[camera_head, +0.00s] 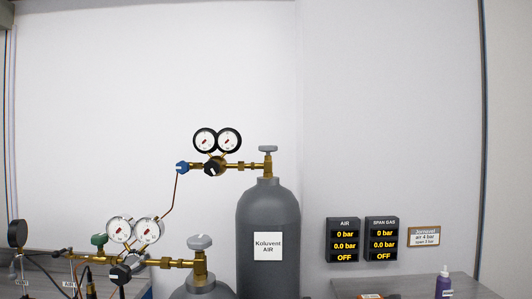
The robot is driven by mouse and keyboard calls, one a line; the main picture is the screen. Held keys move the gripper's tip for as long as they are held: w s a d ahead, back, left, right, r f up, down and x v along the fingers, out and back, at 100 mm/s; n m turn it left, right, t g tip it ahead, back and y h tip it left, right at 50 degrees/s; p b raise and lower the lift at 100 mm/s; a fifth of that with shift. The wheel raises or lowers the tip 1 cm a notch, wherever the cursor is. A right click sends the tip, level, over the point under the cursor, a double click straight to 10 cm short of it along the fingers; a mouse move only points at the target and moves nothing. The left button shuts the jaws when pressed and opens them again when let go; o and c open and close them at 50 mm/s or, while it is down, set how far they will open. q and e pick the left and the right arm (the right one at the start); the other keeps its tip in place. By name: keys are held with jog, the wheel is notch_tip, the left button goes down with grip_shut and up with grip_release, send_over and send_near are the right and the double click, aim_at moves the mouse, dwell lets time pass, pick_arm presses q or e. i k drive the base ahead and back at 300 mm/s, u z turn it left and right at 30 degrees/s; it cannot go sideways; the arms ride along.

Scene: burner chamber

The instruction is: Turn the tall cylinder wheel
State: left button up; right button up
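The tall grey cylinder (270,215) stands upright near the middle, with a white label reading "Koluvent AIR". Its grey wheel (268,149) sits on top of a brass valve. A brass regulator with two round black-rimmed gauges (217,139) and a blue knob (182,168) extends left from this valve. Neither of my grippers shows in the head view.
A shorter cylinder (203,287) with a grey wheel (200,242) and its own two-gauge regulator stands front left. Two dark displays (344,240) read 0 bar and OFF on the wall at right. A purple bottle (444,283) stands on the right bench (470,290).

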aim_at(268, 149)
jog(key=k, duration=0.2)
jog(key=u, duration=1.35)
jog(key=i, duration=0.85)
jog(key=z, duration=1.15)
